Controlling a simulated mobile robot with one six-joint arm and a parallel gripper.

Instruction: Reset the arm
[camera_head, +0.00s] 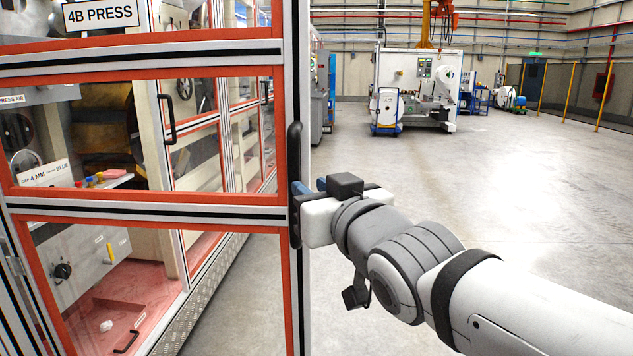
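My arm reaches in from the lower right, and my gripper (302,189) is at the edge of an orange-framed glazed door (145,211). The gripper's blue-grey fingertips are at the black vertical handle (295,140) on that door. The fingers are partly hidden by the gripper's own body, so I cannot tell whether they are closed around the handle or only beside it. The gripper's white body is close against the door's outer post.
Behind the glass are a press with dials, a knob (62,271) and small coloured buttons. A sign (101,14) reads 4B PRESS. A white machine (415,85) stands far back. The grey floor (510,190) to the right is clear. Yellow posts (604,97) stand far right.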

